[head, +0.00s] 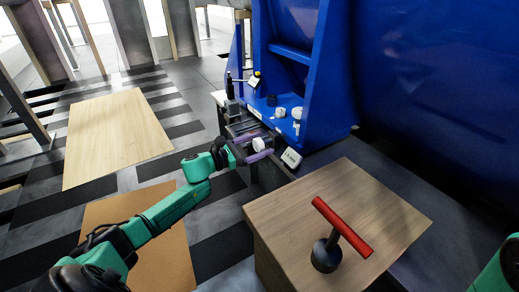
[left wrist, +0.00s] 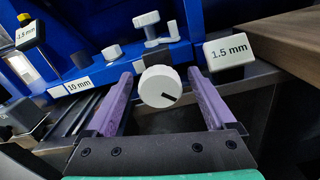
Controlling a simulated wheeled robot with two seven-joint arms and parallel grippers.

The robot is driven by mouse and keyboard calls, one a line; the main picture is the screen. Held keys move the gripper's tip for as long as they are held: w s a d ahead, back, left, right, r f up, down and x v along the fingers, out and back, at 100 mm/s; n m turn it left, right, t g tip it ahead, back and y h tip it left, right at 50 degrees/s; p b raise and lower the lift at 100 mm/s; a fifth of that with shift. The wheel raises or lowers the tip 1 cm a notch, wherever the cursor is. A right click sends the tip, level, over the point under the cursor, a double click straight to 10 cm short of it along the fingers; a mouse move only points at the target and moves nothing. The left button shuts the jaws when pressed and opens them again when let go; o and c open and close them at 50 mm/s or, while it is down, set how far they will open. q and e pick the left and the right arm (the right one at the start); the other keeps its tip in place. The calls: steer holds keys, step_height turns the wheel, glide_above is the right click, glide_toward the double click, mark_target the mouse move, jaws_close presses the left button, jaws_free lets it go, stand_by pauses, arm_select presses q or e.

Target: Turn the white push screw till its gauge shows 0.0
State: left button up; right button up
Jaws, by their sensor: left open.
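The white push screw (left wrist: 160,88) is a round white knob with a black mark pointing to the lower right. In the head view it shows as a small white knob (head: 260,145) low on the blue frame. Its gauge (left wrist: 229,50), a white box on its right, reads 1.5 mm; this gauge also shows in the head view (head: 291,157). My left gripper (head: 264,143) is open, with one purple finger on each side of the knob. In the left wrist view, gaps show between the fingers and the knob. My right gripper is out of view.
A second label reads 10 mm (left wrist: 78,87), and a gauge at far left reads -1.5 mm (left wrist: 27,35). White bolts (left wrist: 151,28) stand on the blue frame (head: 315,75) behind. A red-handled tool (head: 343,227) stands on a wooden-topped box (head: 400,215) at right.

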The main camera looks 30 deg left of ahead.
arm_select(q)
steer(key=shift+w+d, duration=0.1)
steer(key=c, duration=1.4)
steer(key=shift+n, duration=0.5)
